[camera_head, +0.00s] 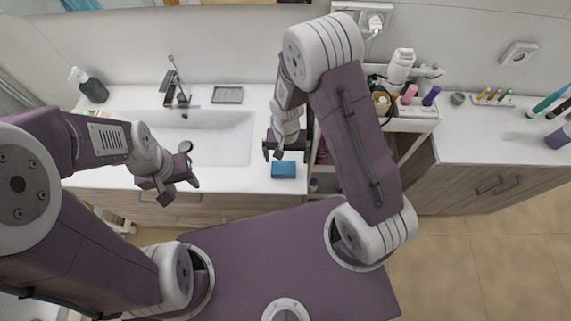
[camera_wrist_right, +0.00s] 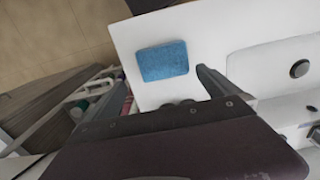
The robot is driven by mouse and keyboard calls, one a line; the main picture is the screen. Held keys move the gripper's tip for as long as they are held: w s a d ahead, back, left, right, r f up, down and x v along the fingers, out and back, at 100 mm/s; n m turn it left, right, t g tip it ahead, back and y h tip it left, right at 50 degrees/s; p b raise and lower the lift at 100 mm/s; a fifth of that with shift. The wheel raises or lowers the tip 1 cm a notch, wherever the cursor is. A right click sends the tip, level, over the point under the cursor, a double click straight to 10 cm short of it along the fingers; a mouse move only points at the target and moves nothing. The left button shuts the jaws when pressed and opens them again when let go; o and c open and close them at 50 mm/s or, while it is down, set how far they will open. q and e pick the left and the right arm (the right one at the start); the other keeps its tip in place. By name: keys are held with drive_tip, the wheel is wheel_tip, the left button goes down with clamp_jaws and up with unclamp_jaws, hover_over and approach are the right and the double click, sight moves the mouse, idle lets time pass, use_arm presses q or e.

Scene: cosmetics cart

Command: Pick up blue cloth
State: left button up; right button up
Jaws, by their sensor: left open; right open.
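The blue cloth (camera_head: 283,169) is a small folded rectangle lying flat on the white counter, right of the sink and close to the front edge. In the right wrist view the cloth (camera_wrist_right: 163,61) lies beyond the gripper, clear of the fingers. My right gripper (camera_head: 273,152) is open and empty, just behind and above the cloth. My left gripper (camera_head: 178,191) is open and empty, in front of the sink, well to the left of the cloth.
The white sink (camera_head: 228,140) with a faucet (camera_head: 176,88) is left of the cloth. A soap dispenser (camera_head: 90,86) stands at the far left. A cart (camera_head: 411,115) with cosmetics stands to the right. A grey dish (camera_head: 227,95) sits behind the sink.

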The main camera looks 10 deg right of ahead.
sight(283, 167)
drive_tip(key=shift+s+a+f+p, duration=0.25)
drive_tip(key=shift+s+a+p, duration=0.1)
drive_tip(key=shift+s, duration=0.2)
drive_tip(key=shift+s+a+f+p, duration=0.2)
drive_tip(key=shift+s+a, duration=0.1)
drive_tip(key=shift+s, duration=0.25)
drive_tip(key=f, duration=0.2)
drive_tip(key=w+f, duration=0.1)
drive_tip(key=f, duration=0.1)
drive_tip(key=shift+w, duration=0.15)
drive_tip(key=shift+w+d+f, duration=0.1)
drive_tip(key=shift+d, duration=0.1)
drive_tip(key=shift+s, duration=0.3)
drive_tip(key=shift+c, duration=1.2)
drive_tip(key=shift+s+a+r, duration=0.15)
drive_tip(key=shift+a+r, duration=0.05)
drive_tip(key=shift+r, duration=0.05)
drive_tip(key=c, duration=1)
drive_tip(key=shift+c, duration=0.7)
use_arm(q)
drive_tip(key=shift+s+a+r, duration=0.5)
drive_tip(key=shift+s+r, duration=0.2)
drive_tip(key=shift+r, duration=0.1)
